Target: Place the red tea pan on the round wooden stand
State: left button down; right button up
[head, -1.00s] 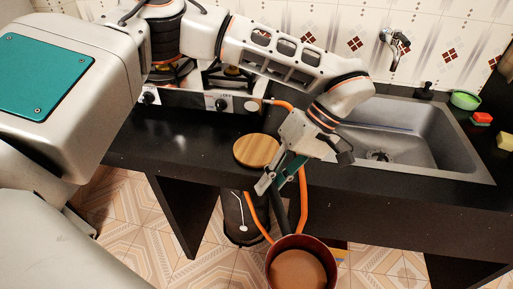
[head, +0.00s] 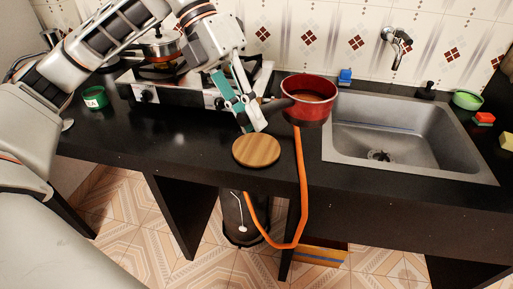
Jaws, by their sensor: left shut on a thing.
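The red tea pan (head: 309,106) is in the head view, held up over the counter near the sink's left edge, with brown contents inside. Its dark handle points left into my left gripper (head: 250,115), which is shut on it. The pan looks about level. The round wooden stand (head: 256,150) lies flat on the black counter near the front edge, below and to the left of the pan. Nothing is on the stand. My right gripper is not in view.
A gas stove (head: 190,86) with a pot (head: 160,42) stands behind the gripper. The sink (head: 400,135) is at the right. A green can (head: 94,97) stands at the left. An orange hose (head: 303,190) hangs over the counter's front. The counter (head: 185,140) left of the stand is clear.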

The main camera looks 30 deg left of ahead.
pick_arm(q)
jog(key=a+r+n+t, duration=0.3)
jog(key=a+r+n, duration=0.1)
jog(key=n, duration=0.1)
notch_tip(320, 180, down, 20)
jog(key=b, duration=0.4)
jog(key=shift+s+n+b, duration=0.25)
jog(key=shift+n+b, duration=0.05)
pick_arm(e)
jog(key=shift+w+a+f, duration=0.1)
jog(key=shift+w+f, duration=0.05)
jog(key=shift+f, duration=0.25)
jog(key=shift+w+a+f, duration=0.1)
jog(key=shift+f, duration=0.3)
pick_arm(q)
jog(key=shift+a, duration=0.1)
jog(key=c, duration=2)
grip_release()
jog(key=shift+f, duration=0.1)
jog(key=shift+o, duration=0.2)
